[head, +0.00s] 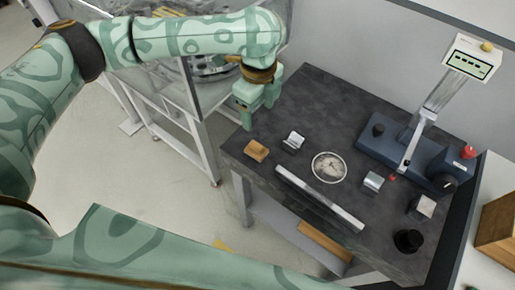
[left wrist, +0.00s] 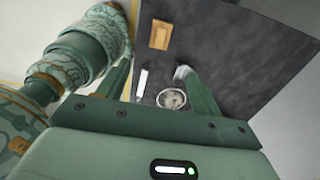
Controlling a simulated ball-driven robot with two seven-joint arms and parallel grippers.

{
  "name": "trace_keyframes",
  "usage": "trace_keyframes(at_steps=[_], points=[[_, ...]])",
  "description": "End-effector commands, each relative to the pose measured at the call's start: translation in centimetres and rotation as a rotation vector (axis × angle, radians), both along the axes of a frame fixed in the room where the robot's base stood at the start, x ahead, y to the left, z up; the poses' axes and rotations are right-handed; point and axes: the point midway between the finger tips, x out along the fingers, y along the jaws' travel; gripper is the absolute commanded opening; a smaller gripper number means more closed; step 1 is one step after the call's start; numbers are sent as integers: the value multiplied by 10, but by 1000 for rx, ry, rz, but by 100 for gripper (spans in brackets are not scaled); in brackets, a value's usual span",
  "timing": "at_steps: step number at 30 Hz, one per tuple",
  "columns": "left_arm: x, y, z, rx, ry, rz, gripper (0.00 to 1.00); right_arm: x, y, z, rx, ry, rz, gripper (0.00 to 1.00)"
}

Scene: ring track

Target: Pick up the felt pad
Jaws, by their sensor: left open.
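A small tan rectangular block (head: 256,150), the likeliest felt pad, lies flat near the left corner of the dark table. Its material is too small to tell. It also shows in the left wrist view (left wrist: 160,35), beyond the fingertips. My left gripper (head: 259,112) is open and empty above the table's left edge, apart from the block and higher than it. In the left wrist view its fingers (left wrist: 155,72) are spread, with the block ahead of the gap between them. My right gripper is not in view.
On the dark table (head: 310,100) are a small silver block (head: 293,140), a round dial-like disc (head: 329,167), a long pale bar (head: 318,197), another metal block (head: 373,181), a black knob (head: 408,240) and a blue device (head: 385,145). The table's back left is clear.

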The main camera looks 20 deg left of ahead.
Motion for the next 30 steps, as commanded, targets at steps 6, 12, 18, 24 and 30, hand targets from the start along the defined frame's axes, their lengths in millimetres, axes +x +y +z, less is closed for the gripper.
trace_keyframes(at_steps=[6,12,18,24,30], points=[[-1,0,-61,-1,7,0,65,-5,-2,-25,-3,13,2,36],[-1,-1,-96,-3,4,-1,65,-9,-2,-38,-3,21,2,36],[0,0,-107,-3,1,0,65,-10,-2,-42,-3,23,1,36],[1,6,-139,-3,4,0,65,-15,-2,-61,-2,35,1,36],[1,6,-156,-3,1,0,65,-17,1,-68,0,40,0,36]])
